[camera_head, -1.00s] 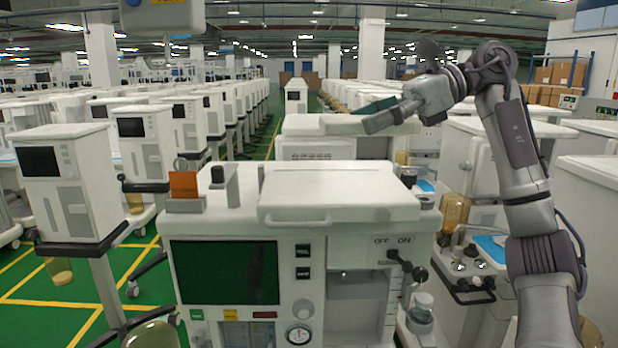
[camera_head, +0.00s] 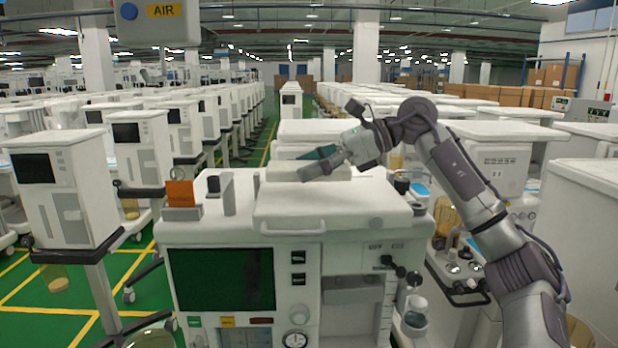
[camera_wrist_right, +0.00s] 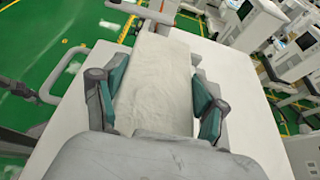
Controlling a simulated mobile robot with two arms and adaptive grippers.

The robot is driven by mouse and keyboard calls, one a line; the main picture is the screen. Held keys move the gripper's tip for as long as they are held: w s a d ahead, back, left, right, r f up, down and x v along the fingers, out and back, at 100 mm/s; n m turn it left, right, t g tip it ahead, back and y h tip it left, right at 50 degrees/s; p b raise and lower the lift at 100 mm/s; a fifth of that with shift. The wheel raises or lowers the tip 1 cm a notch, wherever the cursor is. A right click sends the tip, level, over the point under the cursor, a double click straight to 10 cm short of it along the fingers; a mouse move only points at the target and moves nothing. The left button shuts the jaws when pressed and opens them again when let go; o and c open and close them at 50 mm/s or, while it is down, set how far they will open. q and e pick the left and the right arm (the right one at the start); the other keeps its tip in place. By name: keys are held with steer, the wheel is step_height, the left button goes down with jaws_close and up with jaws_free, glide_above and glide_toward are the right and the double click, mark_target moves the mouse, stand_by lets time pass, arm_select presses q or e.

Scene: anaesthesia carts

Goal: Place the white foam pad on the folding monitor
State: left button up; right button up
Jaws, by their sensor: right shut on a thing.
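The white foam pad (camera_head: 283,172) is a pale flat slab in the head view, partly hidden by my right gripper (camera_head: 312,170). In the right wrist view, the pad (camera_wrist_right: 155,75) lies between the two fingers of the gripper (camera_wrist_right: 155,100), which is shut on it. The flat white panel with a front handle on top of the near cart looks like the folding monitor (camera_head: 325,208). The pad is at the rear of this panel, above or touching it; I cannot tell which. The panel's white surface (camera_wrist_right: 245,125) also shows beneath the pad in the right wrist view. My left gripper is not in view.
The near cart (camera_head: 300,265) carries an orange block (camera_head: 180,193) and small upright parts at its left, and dark knobs at its right. More carts stand behind and to the right. A monitor cart (camera_head: 65,190) stands at left, with green floor between.

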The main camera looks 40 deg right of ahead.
steer(key=shift+f, duration=1.2)
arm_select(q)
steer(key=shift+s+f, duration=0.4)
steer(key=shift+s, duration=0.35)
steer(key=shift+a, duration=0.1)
arm_select(e)
steer(key=shift+f+b, duration=0.15)
steer(key=shift+b, duration=0.2)
steer(key=o, duration=0.9)
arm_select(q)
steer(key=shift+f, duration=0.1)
arm_select(e)
steer(key=shift+o, duration=0.2)
